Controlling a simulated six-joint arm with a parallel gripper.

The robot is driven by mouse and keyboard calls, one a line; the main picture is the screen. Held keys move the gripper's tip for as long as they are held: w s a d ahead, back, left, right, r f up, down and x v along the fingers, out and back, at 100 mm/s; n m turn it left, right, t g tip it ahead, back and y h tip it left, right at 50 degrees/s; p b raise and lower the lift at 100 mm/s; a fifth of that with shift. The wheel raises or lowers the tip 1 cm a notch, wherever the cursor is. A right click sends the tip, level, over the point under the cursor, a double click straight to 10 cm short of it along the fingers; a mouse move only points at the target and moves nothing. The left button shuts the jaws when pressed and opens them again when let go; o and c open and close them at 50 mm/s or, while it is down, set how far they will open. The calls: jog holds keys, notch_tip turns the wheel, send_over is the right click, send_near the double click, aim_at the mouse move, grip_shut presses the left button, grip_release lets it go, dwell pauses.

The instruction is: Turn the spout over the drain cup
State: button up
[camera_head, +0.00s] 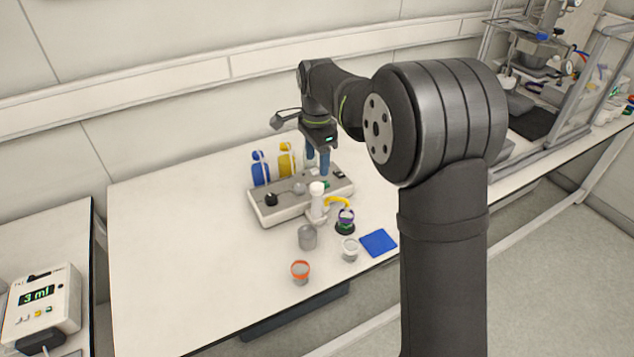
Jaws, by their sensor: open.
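A yellow curved spout (338,201) comes off a white upright body (317,203) at the front of a grey base unit (275,216). I cannot tell which cup is the drain cup. My gripper (317,168) points down over the back right of the base unit, behind the spout. Its blue fingers are apart, with nothing visible between them. What lies directly under the fingertips is too small to tell.
A blue bottle (260,170) and a yellow bottle (287,161) stand at the unit's back. A grey cup (307,237), an orange-rimmed cup (300,271), a white cup (349,249) and a blue pad (378,243) are in front. The bench's left side is clear.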

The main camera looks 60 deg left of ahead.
aim_at(317, 185)
notch_tip(317, 185, down, 8)
jog(key=shift+f, duration=0.15)
dwell(0.3)
grip_shut()
